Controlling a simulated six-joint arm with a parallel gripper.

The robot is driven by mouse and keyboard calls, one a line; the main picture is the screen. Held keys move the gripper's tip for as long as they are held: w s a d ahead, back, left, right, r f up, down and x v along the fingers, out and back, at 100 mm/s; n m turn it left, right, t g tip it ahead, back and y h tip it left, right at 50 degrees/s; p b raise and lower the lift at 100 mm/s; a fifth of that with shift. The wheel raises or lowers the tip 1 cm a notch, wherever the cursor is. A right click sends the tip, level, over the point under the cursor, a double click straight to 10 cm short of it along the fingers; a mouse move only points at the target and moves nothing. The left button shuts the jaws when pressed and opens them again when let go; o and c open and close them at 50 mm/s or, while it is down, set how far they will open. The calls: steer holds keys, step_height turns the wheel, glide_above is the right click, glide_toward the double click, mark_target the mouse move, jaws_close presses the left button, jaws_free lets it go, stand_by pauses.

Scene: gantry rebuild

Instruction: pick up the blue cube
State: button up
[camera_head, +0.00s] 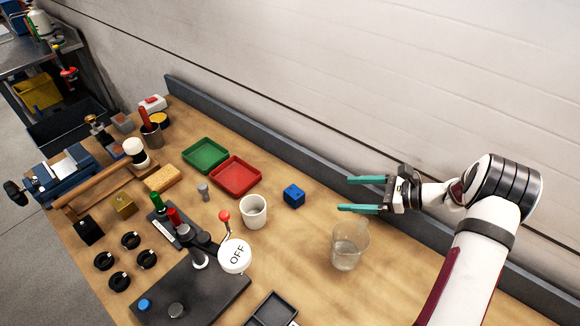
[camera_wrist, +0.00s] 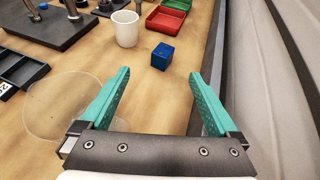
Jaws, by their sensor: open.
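The blue cube (camera_head: 294,195) sits on the wooden bench between the white cup and my gripper in the head view. It also shows in the wrist view (camera_wrist: 162,56), ahead of and roughly between my fingers. My gripper (camera_head: 347,194) has two green fingers spread apart with nothing between them. In the head view it lies to the right of the cube, with a gap between. In the wrist view the fingertips (camera_wrist: 161,75) point toward the cube and do not touch it.
A clear glass (camera_head: 350,245) stands just below my gripper in the head view. A white cup (camera_head: 253,212) stands left of the cube. Red (camera_head: 236,192) and green (camera_head: 205,170) trays lie farther left. A grey ledge (camera_head: 300,160) runs along the wall behind.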

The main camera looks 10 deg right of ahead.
mark_target(296, 192)
steer(key=shift+m+t, duration=0.4)
steer(key=x, duration=0.5)
steer(key=f+x, duration=0.1)
steer(key=x, duration=0.9)
steer(key=shift+d+f, duration=0.1)
steer(key=shift+f, duration=0.25)
jaws_close()
